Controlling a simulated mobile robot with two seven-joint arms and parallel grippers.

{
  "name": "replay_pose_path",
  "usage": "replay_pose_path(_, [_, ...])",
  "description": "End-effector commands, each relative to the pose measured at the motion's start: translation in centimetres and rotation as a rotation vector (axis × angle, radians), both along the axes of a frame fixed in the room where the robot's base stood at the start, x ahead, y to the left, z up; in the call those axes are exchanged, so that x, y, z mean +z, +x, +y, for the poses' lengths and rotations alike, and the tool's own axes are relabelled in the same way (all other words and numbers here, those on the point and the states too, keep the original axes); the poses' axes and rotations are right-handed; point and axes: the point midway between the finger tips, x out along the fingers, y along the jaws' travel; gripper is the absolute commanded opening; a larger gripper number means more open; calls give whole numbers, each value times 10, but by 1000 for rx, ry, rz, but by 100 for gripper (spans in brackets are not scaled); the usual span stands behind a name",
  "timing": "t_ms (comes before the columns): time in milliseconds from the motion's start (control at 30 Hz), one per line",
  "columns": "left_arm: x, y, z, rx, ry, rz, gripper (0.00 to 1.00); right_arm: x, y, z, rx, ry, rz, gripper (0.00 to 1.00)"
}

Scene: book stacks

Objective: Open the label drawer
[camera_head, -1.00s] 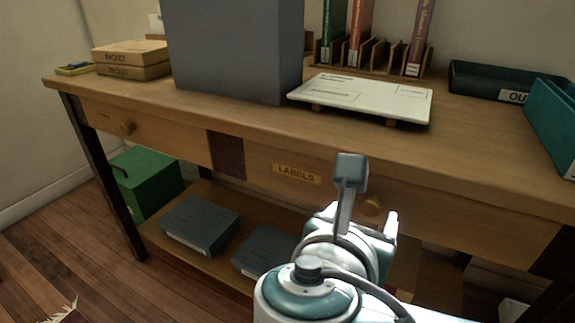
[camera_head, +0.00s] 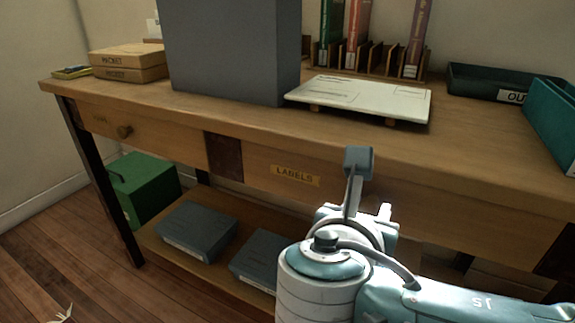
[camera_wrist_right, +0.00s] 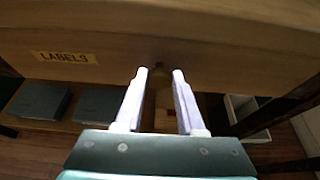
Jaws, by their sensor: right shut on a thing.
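The label drawer (camera_head: 262,172) is a wooden front under the table top, with a yellow "LABELS" plate (camera_head: 295,176). It looks closed, its front in line with the table. My right gripper (camera_head: 384,212) is at the drawer front, right of the plate. In the right wrist view its two pale fingers (camera_wrist_right: 160,76) point at the drawer front and are shut on the round wooden knob (camera_wrist_right: 159,71). In the head view the knob is hidden behind the gripper. My left gripper is not in view.
A second drawer with a knob (camera_head: 124,131) is at the left. A grey box (camera_head: 235,50), a pale board (camera_head: 362,98) and a teal tray (camera_head: 555,115) stand on the table top (camera_head: 480,135). Grey boxes (camera_head: 197,232) and a green box (camera_head: 147,188) are below.

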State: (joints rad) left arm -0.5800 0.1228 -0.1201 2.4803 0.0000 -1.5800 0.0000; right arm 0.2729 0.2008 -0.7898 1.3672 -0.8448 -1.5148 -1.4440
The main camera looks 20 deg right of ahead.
Motion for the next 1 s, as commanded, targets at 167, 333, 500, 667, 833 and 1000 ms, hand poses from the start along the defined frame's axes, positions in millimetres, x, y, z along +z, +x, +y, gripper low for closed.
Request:
replay_pose_path(167, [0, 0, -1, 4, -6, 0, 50, 0, 0, 0, 0, 0, 0, 0])
replay_pose_path(333, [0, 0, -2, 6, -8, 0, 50, 0, 0, 0, 0, 0, 0, 0])
replay_pose_path(500, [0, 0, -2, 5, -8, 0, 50, 0, 0, 0, 0, 0, 0, 0])
replay_pose_path(667, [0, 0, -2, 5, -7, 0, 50, 0, 0, 0, 0, 0, 0, 0])
replay_pose_path(833, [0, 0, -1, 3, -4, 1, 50, 0, 0, 0, 0, 0, 0, 0])
replay_pose_path(1000, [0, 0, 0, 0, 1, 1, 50, 0, 0, 0, 0, 0, 0, 0])
